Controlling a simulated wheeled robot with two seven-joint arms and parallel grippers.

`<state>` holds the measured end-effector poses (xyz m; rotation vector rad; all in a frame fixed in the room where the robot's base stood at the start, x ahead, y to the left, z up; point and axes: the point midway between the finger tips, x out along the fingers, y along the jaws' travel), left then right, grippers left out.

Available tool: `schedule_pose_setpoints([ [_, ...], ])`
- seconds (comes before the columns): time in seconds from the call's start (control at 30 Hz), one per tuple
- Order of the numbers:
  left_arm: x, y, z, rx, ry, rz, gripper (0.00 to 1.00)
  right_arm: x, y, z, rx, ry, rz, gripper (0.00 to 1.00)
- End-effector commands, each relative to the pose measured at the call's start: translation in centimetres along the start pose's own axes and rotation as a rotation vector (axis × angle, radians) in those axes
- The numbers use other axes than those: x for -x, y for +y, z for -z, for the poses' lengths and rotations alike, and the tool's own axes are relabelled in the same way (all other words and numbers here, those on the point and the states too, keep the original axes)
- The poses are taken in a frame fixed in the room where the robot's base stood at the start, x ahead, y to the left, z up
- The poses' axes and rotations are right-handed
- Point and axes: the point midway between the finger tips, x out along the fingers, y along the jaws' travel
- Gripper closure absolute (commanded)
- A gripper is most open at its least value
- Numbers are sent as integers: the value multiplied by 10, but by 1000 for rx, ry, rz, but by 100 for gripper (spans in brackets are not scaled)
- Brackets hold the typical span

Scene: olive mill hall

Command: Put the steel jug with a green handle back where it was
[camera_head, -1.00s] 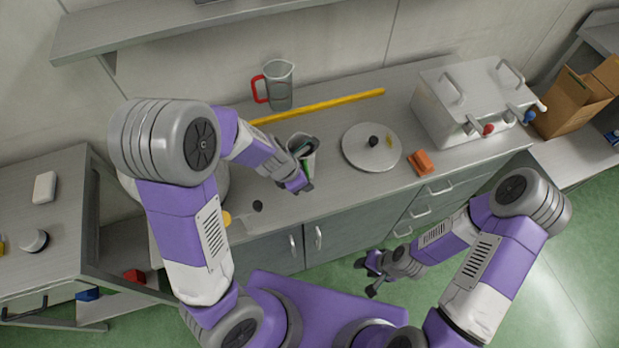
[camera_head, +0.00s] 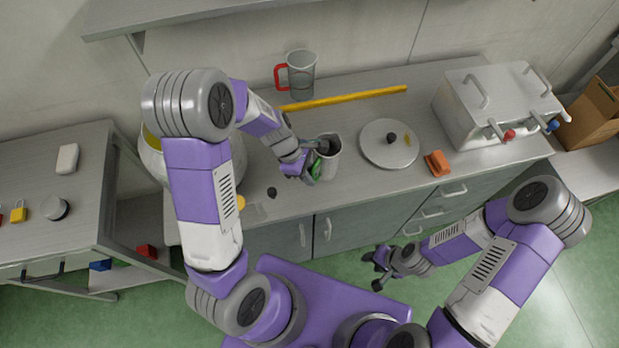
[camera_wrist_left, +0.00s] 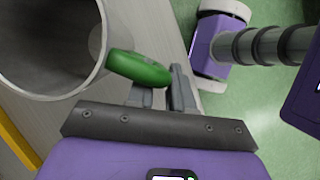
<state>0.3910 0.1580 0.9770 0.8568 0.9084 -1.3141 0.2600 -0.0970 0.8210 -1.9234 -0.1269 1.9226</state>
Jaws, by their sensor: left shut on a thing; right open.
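The steel jug with a green handle (camera_head: 331,162) is in my left gripper (camera_head: 314,160), over the front part of the counter. I look into its open mouth in the left wrist view (camera_wrist_left: 45,45). My left gripper is shut on the green handle (camera_wrist_left: 138,68), which lies across the fingers. The jug looks roughly upright. I cannot tell whether its base touches the counter. My right gripper (camera_head: 381,270) is open and empty, low in front of the drawers.
On the counter (camera_head: 352,185) are a red-handled jug (camera_head: 301,76), a yellow strip (camera_head: 345,98), a round lid (camera_head: 389,144), an orange block (camera_head: 437,163) and a steel box (camera_head: 500,100). A large pot (camera_head: 152,158) is partly hidden behind my left arm.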

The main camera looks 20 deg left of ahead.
Motion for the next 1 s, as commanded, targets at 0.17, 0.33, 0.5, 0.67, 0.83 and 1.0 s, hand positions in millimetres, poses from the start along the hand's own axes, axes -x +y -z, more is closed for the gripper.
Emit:
schedule_pose_setpoints([
  [0.17, -20, 0, 9, 1, 0, 0, 100, -7, 2, 0, 0, 0, 0, 57],
  [0.33, -19, 0, 8, 0, 0, -1, 100, -6, 2, 0, 0, 0, 0, 57],
  [0.5, -21, 0, 10, 1, 0, 0, 75, -7, 3, 0, 0, 0, 0, 57],
  [0.67, -21, 0, 9, 1, 0, 0, 54, -7, 3, 0, 0, 0, 0, 57],
  [0.83, -21, 0, 9, 1, 0, 0, 54, -7, 3, 0, 0, 0, 0, 57],
  [1.0, -16, 0, 8, 1, 0, -1, 54, -4, 2, 0, 0, 0, 0, 57],
])
